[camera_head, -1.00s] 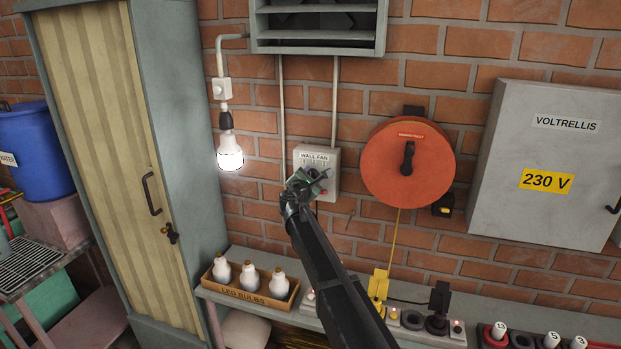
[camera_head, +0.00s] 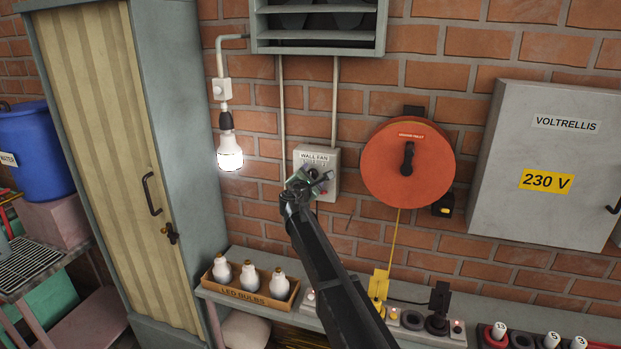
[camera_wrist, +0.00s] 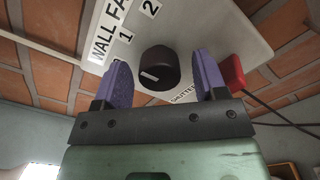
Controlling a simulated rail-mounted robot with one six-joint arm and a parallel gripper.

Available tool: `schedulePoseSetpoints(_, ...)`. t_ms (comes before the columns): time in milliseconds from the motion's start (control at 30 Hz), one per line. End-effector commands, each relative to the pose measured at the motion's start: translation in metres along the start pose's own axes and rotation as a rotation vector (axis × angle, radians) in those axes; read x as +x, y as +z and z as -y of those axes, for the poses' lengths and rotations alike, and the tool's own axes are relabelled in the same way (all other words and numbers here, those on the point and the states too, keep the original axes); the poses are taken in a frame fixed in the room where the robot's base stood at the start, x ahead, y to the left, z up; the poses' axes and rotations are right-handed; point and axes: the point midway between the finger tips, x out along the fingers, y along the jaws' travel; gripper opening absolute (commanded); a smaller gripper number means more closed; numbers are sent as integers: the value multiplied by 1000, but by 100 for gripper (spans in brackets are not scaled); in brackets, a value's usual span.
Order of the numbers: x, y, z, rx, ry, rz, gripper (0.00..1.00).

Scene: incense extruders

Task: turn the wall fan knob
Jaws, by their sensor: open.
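The wall fan box (camera_head: 327,159) is a light grey control box labelled WALL FAN on the brick wall, below the vent. In the wrist view its face (camera_wrist: 225,30) shows the numbers 1 and 2 and a dark round knob (camera_wrist: 158,70) with a pale pointer mark. My gripper (camera_head: 318,180) is in front of the box. In the wrist view its two purple fingertips (camera_wrist: 162,78) stand apart on either side of the knob, with gaps visible on both sides. The gripper is open and holds nothing. In the head view the gripper hides most of the knob.
A red shutter control (camera_wrist: 233,73) sits on the box beside the right finger. A lit bulb (camera_head: 230,155) hangs to the left and an orange cable reel (camera_head: 385,165) is to the right. A shelf (camera_head: 330,325) with a bulb crate (camera_head: 240,300) runs below.

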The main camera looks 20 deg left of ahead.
Motion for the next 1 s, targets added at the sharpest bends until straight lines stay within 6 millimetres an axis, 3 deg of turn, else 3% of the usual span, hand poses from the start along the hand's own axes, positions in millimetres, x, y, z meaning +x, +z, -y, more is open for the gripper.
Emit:
schedulePoseSetpoints(167, -4, 0, 0, 0, 0, 0, 66)
schedulePoseSetpoints(267, -15, 0, 1, 0, 1, -1, 66)
schedulePoseSetpoints(533, -81, 1, 1, 0, 1, -1, 66)
schedulePoseSetpoints(667, -104, 1, 1, 0, 1, -1, 66)
schedulePoseSetpoints(1000, -108, 0, 0, 0, 0, 0, 66)
